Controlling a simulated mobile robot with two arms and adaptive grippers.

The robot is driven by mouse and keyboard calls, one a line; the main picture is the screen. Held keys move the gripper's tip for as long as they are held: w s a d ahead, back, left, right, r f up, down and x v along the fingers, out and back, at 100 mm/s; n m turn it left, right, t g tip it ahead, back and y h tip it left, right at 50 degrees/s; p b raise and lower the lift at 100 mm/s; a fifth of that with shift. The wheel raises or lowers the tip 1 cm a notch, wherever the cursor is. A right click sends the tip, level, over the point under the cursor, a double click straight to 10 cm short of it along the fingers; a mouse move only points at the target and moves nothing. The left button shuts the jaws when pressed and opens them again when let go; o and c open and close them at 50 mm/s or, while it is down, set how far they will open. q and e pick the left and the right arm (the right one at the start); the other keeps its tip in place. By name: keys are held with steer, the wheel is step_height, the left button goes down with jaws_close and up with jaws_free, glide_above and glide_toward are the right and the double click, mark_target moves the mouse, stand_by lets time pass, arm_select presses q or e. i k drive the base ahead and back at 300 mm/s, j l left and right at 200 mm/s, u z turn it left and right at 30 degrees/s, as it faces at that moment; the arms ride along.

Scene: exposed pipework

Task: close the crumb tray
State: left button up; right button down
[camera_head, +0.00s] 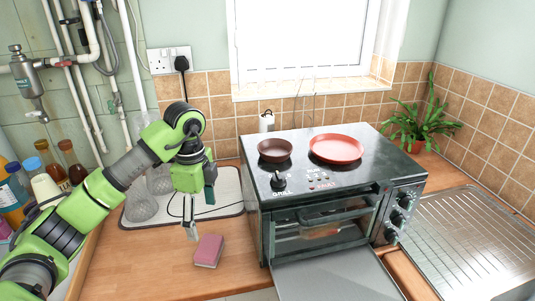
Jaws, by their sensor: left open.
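The countertop oven (350,185) stands on the wooden counter, its front facing me. A flat grey panel (335,276) extends outward from the oven's bottom front edge. It looks like the crumb tray pulled out, but I cannot tell it surely from a lowered door. Its near end is cut off by the picture's lower edge. My left gripper (190,222) points down, open and empty, left of the oven and apart from it and the panel. My right gripper is not in view.
A pink sponge (208,251) lies on the counter close to my left gripper. A red pan (336,149) and a brown bowl (275,150) sit on the oven. Glasses stand on a draining mat (228,190). Bottles (52,168) stand at left, a metal drainer (465,245) at right.

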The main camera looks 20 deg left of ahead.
mark_target(357, 273)
steer(key=k+l, duration=1.2)
steer(key=k, duration=0.1)
